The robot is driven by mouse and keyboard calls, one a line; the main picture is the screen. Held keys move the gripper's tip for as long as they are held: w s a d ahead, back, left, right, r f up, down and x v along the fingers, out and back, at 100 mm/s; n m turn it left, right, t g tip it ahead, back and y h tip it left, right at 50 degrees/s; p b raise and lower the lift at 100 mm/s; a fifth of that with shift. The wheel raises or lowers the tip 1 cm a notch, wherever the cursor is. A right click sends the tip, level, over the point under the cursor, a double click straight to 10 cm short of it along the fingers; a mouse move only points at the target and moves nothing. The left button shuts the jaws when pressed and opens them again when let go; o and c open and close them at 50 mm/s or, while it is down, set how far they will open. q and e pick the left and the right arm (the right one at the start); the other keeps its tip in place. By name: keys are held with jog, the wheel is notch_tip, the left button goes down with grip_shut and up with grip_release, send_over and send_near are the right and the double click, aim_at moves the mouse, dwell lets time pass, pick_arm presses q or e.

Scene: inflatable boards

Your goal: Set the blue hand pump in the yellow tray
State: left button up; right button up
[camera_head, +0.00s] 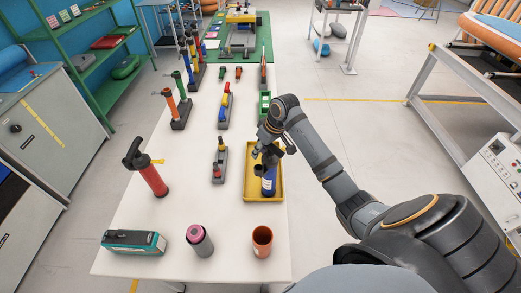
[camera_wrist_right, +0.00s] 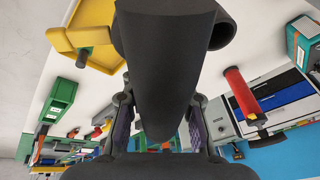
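The blue hand pump (camera_head: 269,181) has a blue barrel and a black top, and shows over the right part of the yellow tray (camera_head: 252,187). I cannot tell whether its lower end touches the tray floor. My right gripper (camera_head: 267,156) is at the pump's black top, with its fingers closed around it. In the right wrist view a large black part of the pump (camera_wrist_right: 165,70) fills the middle between the fingers and hides much behind it. The tray also shows there at the upper left (camera_wrist_right: 92,45). My left gripper is out of view.
A red hand pump (camera_head: 152,178) stands on the white table left of the tray. A teal box (camera_head: 133,241), a pink-and-grey roll (camera_head: 199,241) and an orange cup (camera_head: 262,241) are at the near edge. A green bin (camera_head: 264,105) sits beyond the tray.

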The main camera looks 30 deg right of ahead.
jog(key=b+v, duration=0.3)
jog(key=v, duration=0.8)
jog(key=shift+s+r, duration=0.1)
jog(key=shift+r, duration=0.3)
jog(key=shift+s+d+r, duration=0.1)
jog(key=shift+r, duration=0.35)
